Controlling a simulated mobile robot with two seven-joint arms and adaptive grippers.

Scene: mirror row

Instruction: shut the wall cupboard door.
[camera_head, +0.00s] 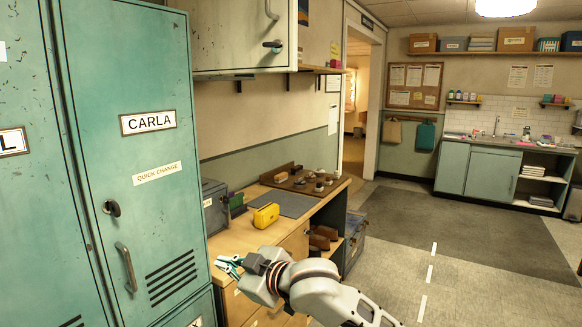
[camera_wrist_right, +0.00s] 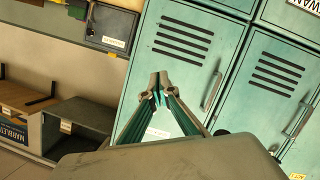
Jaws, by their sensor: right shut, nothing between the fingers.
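The wall cupboard's pale, scuffed door (camera_head: 230,38) is at the top of the head view, above the workbench. Only its lower part shows, with a metal handle and a dark latch near its right edge. I cannot tell from this view whether it stands ajar or flush. My right gripper (camera_head: 230,265) is low in front of the bench, beside the teal lockers, well below the cupboard and apart from it. It is shut and empty. In the right wrist view its fingers (camera_wrist_right: 158,92) point towards teal lockers. My left gripper is not in view.
Teal lockers (camera_head: 130,170) fill the left side. The workbench (camera_head: 232,243) holds a yellow box (camera_head: 266,215), a grey mat (camera_head: 288,203) and a brown tray with small items. The floor (camera_head: 400,255) at right is clear.

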